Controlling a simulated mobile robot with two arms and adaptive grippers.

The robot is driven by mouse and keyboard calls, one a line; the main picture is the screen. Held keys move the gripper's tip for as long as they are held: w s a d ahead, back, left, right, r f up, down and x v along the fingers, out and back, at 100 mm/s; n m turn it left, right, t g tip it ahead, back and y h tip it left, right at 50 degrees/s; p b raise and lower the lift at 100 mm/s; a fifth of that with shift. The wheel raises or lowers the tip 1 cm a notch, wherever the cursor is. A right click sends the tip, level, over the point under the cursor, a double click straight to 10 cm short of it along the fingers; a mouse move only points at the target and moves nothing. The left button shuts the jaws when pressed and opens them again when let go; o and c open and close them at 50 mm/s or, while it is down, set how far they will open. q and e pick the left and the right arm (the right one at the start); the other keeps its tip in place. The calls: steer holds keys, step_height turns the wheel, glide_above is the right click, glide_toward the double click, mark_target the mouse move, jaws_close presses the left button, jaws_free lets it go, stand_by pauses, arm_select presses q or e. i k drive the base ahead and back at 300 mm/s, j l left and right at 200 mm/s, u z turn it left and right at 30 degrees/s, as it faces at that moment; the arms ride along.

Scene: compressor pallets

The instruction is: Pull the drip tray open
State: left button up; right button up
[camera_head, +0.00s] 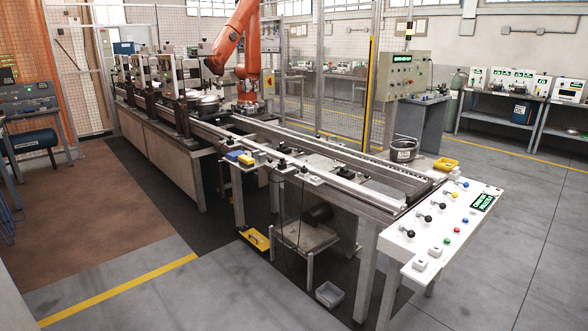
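No part of my left or right gripper shows in the head view. I cannot tell for certain which thing is the drip tray. A yellow tray-like piece (256,239) sits low under the near side of the conveyor line (340,191), close to the floor. Any runners or handle on the yellow piece are too small to make out.
A white control panel (443,229) with levers and buttons stands at the right front. An orange robot arm (238,45) stands behind the line, near wire fencing. A blue-seated bench (35,142) is at the left. Grey floor in front, with a yellow line (120,290), is clear.

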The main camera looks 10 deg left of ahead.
mark_target(317, 238)
steer(key=i+j+u, duration=0.25)
steer(key=i+u, duration=0.6)
steer(key=i, duration=0.15)
steer(key=i+u, duration=0.4)
steer(key=i, duration=0.1)
